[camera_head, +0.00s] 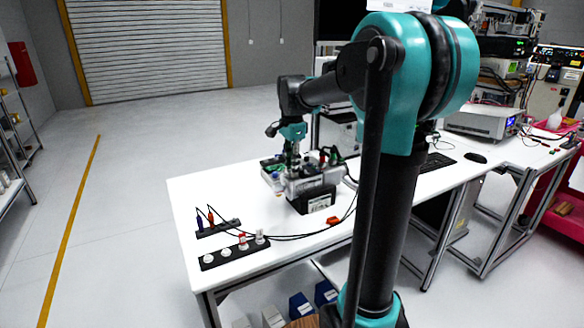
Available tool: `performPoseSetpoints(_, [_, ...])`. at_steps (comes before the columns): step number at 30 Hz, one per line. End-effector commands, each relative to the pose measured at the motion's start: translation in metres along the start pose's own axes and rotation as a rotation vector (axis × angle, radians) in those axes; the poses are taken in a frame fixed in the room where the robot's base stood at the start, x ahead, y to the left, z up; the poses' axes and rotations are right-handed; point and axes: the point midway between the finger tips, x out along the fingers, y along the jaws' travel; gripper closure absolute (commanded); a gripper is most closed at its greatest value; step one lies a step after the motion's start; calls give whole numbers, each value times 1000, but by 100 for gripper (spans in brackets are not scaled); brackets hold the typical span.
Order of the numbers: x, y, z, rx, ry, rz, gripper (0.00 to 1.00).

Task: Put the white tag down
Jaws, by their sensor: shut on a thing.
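My gripper (291,158) points down over the device (307,183) at the middle of the white table. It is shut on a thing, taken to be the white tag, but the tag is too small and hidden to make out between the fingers. The device is a grey and black box with green, red and blue parts on top and a white label on its front. I cannot tell whether the held tag touches the device.
A black strip (234,253) with several white round pieces, one with red, lies at the table's (186,193) front left. Behind it is a smaller strip (218,228) with blue and red plugs. Black cables and a red connector (333,220) lie to the right.

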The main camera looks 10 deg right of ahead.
Motion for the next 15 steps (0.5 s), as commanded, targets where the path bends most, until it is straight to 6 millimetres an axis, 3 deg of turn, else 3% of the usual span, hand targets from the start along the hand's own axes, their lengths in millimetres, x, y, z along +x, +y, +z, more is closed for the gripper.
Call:
performPoseSetpoints(10, [4,0,0,0,0,0,93])
performPoseSetpoints(11, [4,0,0,0,0,0,76])
performPoseSetpoints(15, [4,0,0,0,0,0,59])
